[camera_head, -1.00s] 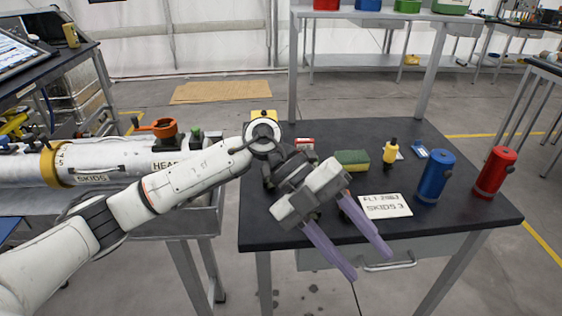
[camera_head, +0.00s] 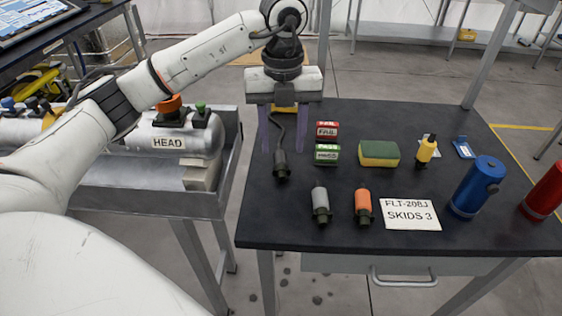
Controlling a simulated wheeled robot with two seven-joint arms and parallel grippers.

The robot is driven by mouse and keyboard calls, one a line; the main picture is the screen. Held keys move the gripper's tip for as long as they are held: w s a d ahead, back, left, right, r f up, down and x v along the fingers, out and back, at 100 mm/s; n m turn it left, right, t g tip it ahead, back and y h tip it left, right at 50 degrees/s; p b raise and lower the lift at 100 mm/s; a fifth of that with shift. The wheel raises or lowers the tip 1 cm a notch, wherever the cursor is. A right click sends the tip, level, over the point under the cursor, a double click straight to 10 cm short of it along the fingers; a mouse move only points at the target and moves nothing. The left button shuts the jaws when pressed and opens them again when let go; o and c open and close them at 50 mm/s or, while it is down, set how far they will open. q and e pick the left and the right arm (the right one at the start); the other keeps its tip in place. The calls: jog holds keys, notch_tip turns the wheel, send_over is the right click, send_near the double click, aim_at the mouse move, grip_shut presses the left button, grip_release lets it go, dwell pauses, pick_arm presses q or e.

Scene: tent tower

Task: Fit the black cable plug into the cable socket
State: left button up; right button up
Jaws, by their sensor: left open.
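The black cable plug (camera_head: 281,165) lies on the dark table near its left edge, its cable (camera_head: 275,122) running back up behind it. My left gripper (camera_head: 286,151) is above the table, its two purple fingers pointing down, open and apart. In the picture its fingers stand to either side of the cable, just behind the plug; I cannot tell their height above it. A white cylinder labelled HEAD (camera_head: 166,143) lies in a grey tray at left, with orange, green-topped and blue-topped fittings. I cannot tell which is the cable socket. My right gripper is out of view.
Red and green FAIL and PASS blocks (camera_head: 327,143), a sponge (camera_head: 379,154), a yellow bottle (camera_head: 427,149), a sign (camera_head: 409,214), and blue (camera_head: 476,187) and red (camera_head: 545,191) canisters are to the right.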

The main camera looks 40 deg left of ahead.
aim_at(281, 157)
pick_arm(q)
jog(key=f, duration=0.4)
jog(key=shift+a+f, duration=0.2)
jog(key=shift+a, duration=0.05)
jog(key=shift+c, duration=0.4)
grip_shut()
jog(key=shift+r, duration=0.1)
